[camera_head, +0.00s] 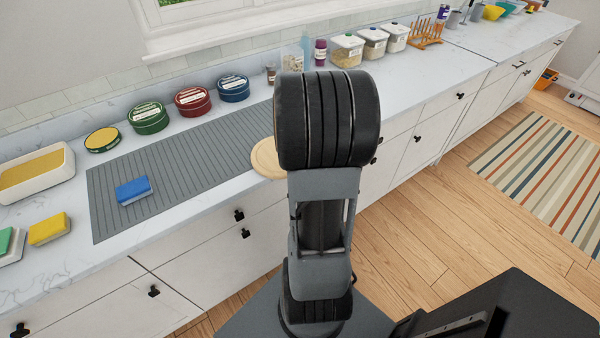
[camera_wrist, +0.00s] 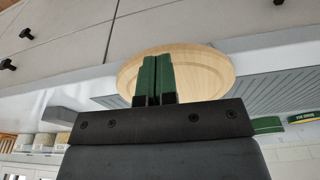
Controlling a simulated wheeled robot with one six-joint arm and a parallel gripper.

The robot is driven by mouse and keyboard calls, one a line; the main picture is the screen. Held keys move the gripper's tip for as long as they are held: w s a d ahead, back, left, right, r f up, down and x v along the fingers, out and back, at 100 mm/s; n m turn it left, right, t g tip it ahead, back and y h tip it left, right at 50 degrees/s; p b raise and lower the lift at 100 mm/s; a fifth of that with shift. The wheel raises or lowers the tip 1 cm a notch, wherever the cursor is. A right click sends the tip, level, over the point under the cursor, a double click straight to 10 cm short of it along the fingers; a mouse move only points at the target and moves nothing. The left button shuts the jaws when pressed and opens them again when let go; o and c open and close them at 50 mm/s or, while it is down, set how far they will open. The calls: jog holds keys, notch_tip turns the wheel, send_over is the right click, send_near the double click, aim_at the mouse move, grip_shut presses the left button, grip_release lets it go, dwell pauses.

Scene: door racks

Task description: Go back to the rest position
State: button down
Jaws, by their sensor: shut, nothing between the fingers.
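My gripper (camera_wrist: 156,62) shows in the wrist view as two green fingers pressed together, with nothing between them. Behind the fingers in that view is a round wooden board (camera_wrist: 205,70) on the counter. I cannot tell the gap between the fingertips and the board. In the head view my arm stands upright in the middle and hides the gripper. The board (camera_head: 266,160) shows there in part, just left of my arm.
The counter holds a grey ribbed mat (camera_head: 190,165) with a blue sponge (camera_head: 133,190). Green (camera_head: 148,118), red (camera_head: 192,101) and blue (camera_head: 233,88) tins stand along the back. White cabinets (camera_head: 225,255) with black knobs are below. The wooden floor (camera_head: 430,215) at right is clear up to a striped rug (camera_head: 545,180).

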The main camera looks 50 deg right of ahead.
jog(key=shift+s+a, duration=0.2)
jog(key=shift+s, duration=0.35)
jog(key=shift+s+a, duration=0.15)
jog(key=shift+s, duration=0.4)
